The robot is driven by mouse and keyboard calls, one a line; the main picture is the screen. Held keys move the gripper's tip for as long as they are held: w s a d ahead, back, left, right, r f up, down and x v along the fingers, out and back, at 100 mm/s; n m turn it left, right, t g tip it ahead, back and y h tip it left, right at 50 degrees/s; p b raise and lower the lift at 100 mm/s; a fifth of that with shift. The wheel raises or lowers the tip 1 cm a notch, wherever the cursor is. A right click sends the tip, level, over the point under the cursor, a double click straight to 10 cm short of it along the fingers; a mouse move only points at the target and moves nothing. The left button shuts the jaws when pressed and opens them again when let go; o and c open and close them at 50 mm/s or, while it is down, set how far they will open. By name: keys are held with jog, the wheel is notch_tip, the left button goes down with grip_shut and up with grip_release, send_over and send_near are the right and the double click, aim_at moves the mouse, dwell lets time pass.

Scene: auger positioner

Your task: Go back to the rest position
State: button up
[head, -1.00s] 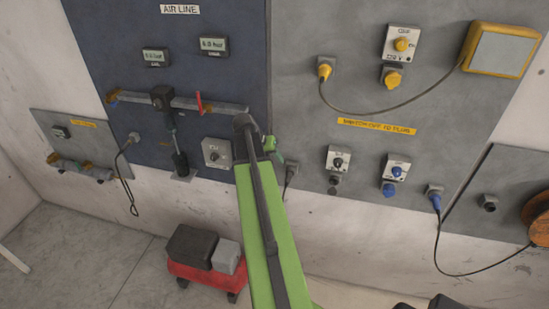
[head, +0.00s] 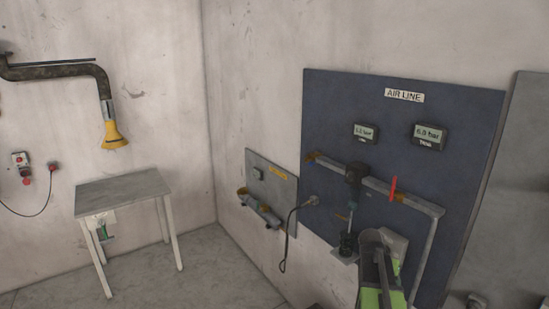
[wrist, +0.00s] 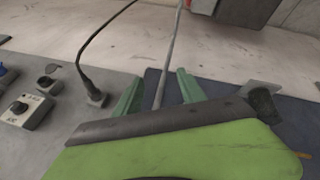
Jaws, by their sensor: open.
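My gripper (wrist: 158,90) shows in the wrist view as two green fingers spread apart. It is open, with nothing held. A thin grey pipe (wrist: 168,60) shows in the gap between the fingers; I cannot tell how far behind them it is. My green and dark arm covers the lower part of the wrist view. In the head view my arm rises from the bottom right in front of the blue air line panel (head: 465,130), and the fingers are not visible there. A red lever (head: 393,189) stands upright on the panel's pipe, above my arm.
The panel bears two gauges; the right gauge (head: 429,136) reads 6.0 bar. A small grey panel (head: 263,175) with a hanging cable is left of it. A grey table (head: 125,190) stands at the left, below a yellow-hooded duct (head: 114,135). Floor between is open.

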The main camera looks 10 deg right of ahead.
jog(key=w+a+f+n+y+b, duration=0.15)
jog(key=a+f+b, duration=0.3)
jog(key=a, duration=0.45)
jog(key=w+a+f+n+t+b, duration=0.1)
jog(key=a+f+n+b, duration=0.15)
jog(key=a+f, duration=0.5)
jog(key=w+a+f+n+y+b, duration=0.1)
jog(key=a+f+b, duration=0.25)
jog(key=a, duration=0.75)
jog(key=s+a+f+n+y, duration=0.1)
jog(key=s+a+n, duration=0.1)
jog(key=a, duration=0.3)
jog(key=s+a+f+n+g+y+b, duration=0.1)
jog(key=s+a+n+y, duration=0.1)
jog(key=s+a, duration=0.2)
jog(key=shift+a+n, duration=0.4)
jog(key=shift+a, duration=0.7)
jog(key=shift+c, duration=1.2)
jog(key=shift+d, duration=0.15)
